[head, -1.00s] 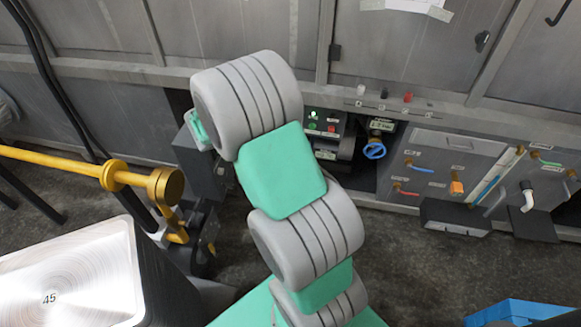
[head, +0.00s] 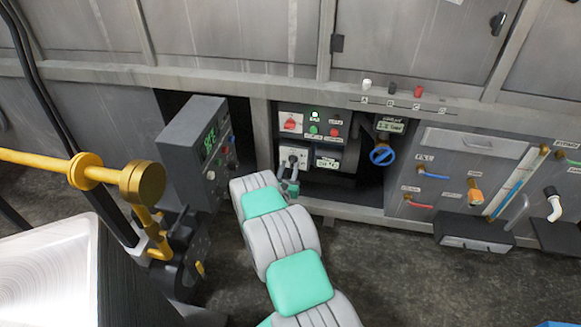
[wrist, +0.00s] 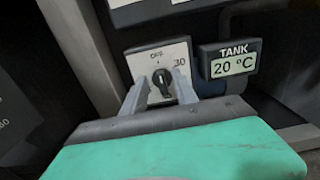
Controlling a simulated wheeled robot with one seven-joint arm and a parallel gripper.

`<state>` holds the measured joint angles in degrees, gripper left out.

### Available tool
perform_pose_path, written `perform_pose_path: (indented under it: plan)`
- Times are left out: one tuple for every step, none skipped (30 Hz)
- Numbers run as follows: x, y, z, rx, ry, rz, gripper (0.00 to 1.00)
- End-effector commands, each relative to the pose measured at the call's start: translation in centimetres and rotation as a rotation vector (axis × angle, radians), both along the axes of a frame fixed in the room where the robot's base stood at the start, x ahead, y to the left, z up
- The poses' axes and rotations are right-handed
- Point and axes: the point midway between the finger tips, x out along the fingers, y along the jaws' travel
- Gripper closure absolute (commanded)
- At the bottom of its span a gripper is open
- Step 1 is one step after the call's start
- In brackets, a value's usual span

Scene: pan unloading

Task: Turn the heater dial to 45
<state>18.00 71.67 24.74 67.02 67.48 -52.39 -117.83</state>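The heater dial (wrist: 161,78) is a small black knob on a white plate, seen in the wrist view. Its mark points up toward the OFF label; a 30 shows at the plate's right edge, and other numbers are hidden. In the head view the white dial plate (head: 293,155) sits low in the heater panel. My gripper (wrist: 161,92) is open, with one finger on either side of the knob and gaps visible between. I cannot tell whether the tips touch the plate. The tank display (wrist: 234,62) right of the dial reads 20 °C.
A grey box with a green display (head: 196,150) stands close left of my arm. A red switch (head: 290,122) and lit green lamp are above the dial. A blue valve wheel (head: 382,154) is at right. A yellow pipe (head: 60,163) and metal pan (head: 45,270) are at left.

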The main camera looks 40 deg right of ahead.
Motion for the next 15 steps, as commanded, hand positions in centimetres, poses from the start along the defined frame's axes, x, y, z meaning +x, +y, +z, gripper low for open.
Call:
perform_pose_path:
  plan:
    - [0.4,-0.8,-0.2,0.0,-0.004,-0.003,0.65]
    - [0.7,-1.1,-0.2,0.001,-0.003,-0.003,0.65]
    - [1.0,-1.5,-0.2,0.001,-0.002,-0.003,0.65]
    - [1.2,-1.7,-0.2,0.001,-0.002,-0.002,0.65]
    - [1.4,-1.9,-0.1,0.001,-0.002,-0.002,0.65]
    - [1.5,-2.1,-0.1,0.001,0.0,-0.002,0.65]
    - [1.6,-2.1,-0.1,0.001,0.0,-0.001,0.65]
    - [1.6,-2.1,-0.1,0.002,0.0,-0.001,0.65]
    - [1.6,-2.2,0.0,0.002,0.0,0.0,0.65]
    - [1.6,-2.2,0.0,0.002,0.0,0.0,0.65]
    - [1.6,-2.1,0.0,0.002,0.0,0.0,0.65]
    - [1.6,-2.1,0.0,0.002,0.0,-0.001,0.65]
    - [1.6,-2.1,0.0,0.002,0.0,-0.001,0.65]
    - [1.6,-2.1,0.0,0.002,0.0,-0.001,0.67]
    - [1.6,-2.1,0.0,0.002,0.0,-0.001,0.7]
